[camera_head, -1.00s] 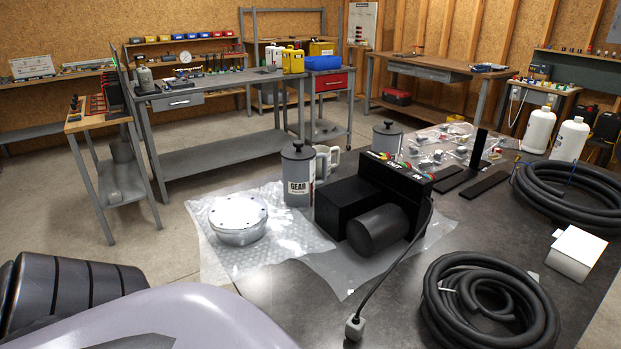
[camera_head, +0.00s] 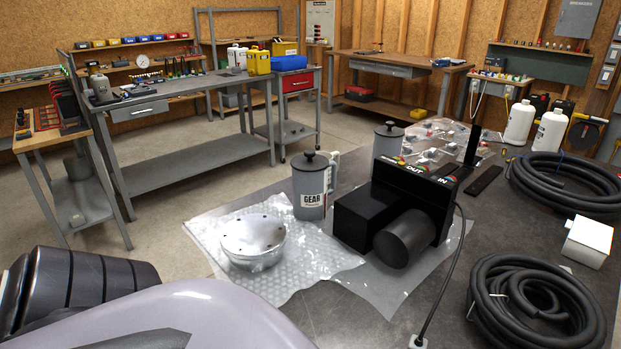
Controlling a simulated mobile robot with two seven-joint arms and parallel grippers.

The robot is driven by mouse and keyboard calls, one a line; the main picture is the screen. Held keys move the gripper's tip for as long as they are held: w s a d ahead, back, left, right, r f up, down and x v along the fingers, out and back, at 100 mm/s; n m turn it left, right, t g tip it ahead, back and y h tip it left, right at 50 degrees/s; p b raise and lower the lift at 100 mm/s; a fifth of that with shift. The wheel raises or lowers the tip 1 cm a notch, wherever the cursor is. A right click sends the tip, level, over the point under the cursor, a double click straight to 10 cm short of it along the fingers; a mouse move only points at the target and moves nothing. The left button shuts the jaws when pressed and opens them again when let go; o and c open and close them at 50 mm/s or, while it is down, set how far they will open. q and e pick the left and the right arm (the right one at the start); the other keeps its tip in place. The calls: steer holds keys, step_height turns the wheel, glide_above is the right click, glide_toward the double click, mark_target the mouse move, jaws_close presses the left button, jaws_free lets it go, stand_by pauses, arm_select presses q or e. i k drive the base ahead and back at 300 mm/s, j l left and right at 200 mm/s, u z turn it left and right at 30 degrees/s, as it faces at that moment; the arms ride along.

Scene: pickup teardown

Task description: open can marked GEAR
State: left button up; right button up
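The can marked GEAR (camera_head: 311,182) is a grey cylinder with a dark lid (camera_head: 308,157), a knob on top and a light handle on its right side. It stands upright on the dark table, at the back edge of the plastic sheet. The lid sits on the can. Neither gripper shows in the head view. Only a dark ribbed part and a pale rounded part of mine fill the lower left, well in front of the can.
A round silver housing (camera_head: 252,241) lies on bubble wrap (camera_head: 209,230) front left of the can. A black pump unit (camera_head: 399,208) stands close on its right. A second grey can (camera_head: 387,141) stands behind. Coiled black hoses (camera_head: 534,306) lie at the right.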

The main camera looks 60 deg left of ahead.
mark_target(310, 193)
steer(key=k+j+z, duration=0.1)
steer(key=j, duration=0.25)
steer(key=k+j+z, duration=0.1)
steer(key=k+j, duration=0.45)
steer(key=j, duration=0.2)
steer(key=k+j+z, duration=0.1)
steer(key=k+j, duration=0.2)
steer(key=j, duration=0.2)
steer(key=k+j, duration=0.3)
steer(key=j, duration=0.15)
